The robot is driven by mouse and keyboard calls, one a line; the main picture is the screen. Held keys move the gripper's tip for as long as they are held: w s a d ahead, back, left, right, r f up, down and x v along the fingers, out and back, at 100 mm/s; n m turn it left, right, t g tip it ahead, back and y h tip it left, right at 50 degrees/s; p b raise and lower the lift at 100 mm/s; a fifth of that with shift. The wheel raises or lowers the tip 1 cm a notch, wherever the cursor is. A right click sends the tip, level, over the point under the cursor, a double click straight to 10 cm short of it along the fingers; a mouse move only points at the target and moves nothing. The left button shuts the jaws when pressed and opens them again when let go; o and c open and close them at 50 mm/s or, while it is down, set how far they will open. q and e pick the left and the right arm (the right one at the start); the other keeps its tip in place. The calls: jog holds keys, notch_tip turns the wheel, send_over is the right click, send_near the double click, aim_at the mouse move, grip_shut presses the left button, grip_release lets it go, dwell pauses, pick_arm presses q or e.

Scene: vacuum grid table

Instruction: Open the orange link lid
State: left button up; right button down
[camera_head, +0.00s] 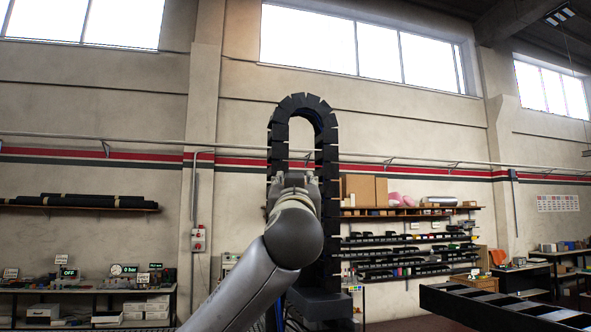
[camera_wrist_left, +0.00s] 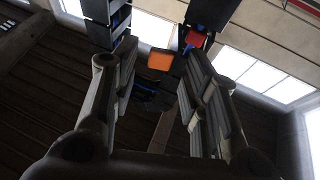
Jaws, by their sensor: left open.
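A black cable chain (camera_head: 328,155) stands upright in a tall loop in the head view. The orange link lid (camera_wrist_left: 160,60) shows in the left wrist view, on a dark link of the chain. In the head view the orange lid cannot be seen. My left gripper (camera_head: 293,182) is in front of the left side of the loop, largely hidden by my own wrist. In the left wrist view its fingers (camera_wrist_left: 160,82) are spread, with the orange lid showing in the gap between them. Nothing is held. My right gripper is not in view.
A red link piece (camera_wrist_left: 195,40) sits just right of the orange lid. Shelves of dark parts (camera_head: 410,255) stand behind on the right, and a bench with instruments (camera_head: 90,290) is at the left. A black grid table (camera_head: 500,308) is at the lower right.

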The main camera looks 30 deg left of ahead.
pick_arm(q)
jog(key=p+x, duration=0.1)
jog(key=x, duration=0.2)
jog(key=shift+d, duration=0.15)
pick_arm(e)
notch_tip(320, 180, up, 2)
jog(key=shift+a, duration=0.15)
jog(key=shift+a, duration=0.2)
